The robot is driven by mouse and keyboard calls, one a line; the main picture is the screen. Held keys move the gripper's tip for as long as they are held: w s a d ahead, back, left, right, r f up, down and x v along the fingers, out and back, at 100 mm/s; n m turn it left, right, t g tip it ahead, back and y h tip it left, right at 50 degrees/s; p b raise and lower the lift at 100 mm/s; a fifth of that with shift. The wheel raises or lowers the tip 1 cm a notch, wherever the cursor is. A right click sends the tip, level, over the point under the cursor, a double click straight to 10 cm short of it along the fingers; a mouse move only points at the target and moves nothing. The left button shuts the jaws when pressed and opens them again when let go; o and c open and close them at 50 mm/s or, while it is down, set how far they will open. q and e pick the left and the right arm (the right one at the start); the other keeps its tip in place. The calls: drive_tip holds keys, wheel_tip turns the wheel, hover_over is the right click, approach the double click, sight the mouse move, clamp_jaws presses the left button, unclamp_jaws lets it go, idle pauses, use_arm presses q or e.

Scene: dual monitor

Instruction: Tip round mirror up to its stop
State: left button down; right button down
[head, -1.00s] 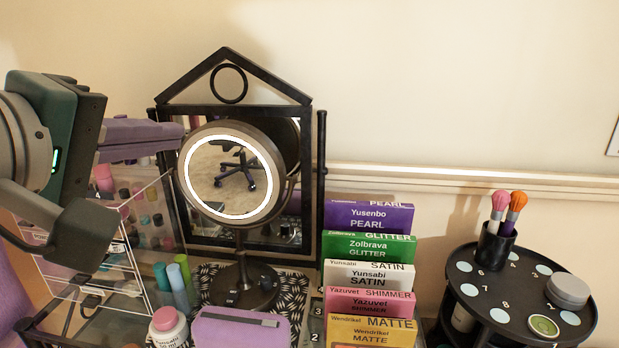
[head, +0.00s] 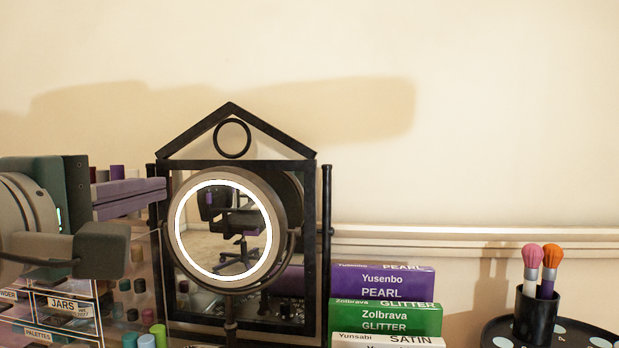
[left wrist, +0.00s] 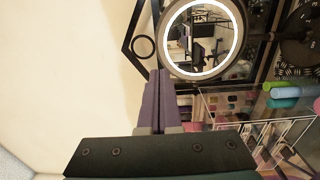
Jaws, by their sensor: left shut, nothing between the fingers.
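The round mirror (head: 226,235) has a lit white ring in a dark rim. It stands on a stem in a side-pivoted yoke and faces me, near upright; its exact tilt is hard to judge. A chair is reflected in it. It also shows in the left wrist view (left wrist: 203,40). My left gripper (head: 163,190) has purple fingers, shut and empty. Their tips are just left of the mirror's upper left rim, with no clear contact. In the left wrist view the shut fingertips (left wrist: 158,74) are beside the rim. My right gripper is not in view.
A black house-shaped frame (head: 324,240) stands behind the mirror. A clear organizer with jars and bottles (head: 60,305) is below my left gripper. Labelled palettes (head: 385,285) stand at right, and a brush cup (head: 535,312) is farther right. Space above is free.

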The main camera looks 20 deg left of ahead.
sight(217, 174)
use_arm(q)
drive_tip(key=x, duration=1.3)
drive_tip(key=shift+w+a, duration=0.2)
drive_tip(key=shift+w, duration=0.1)
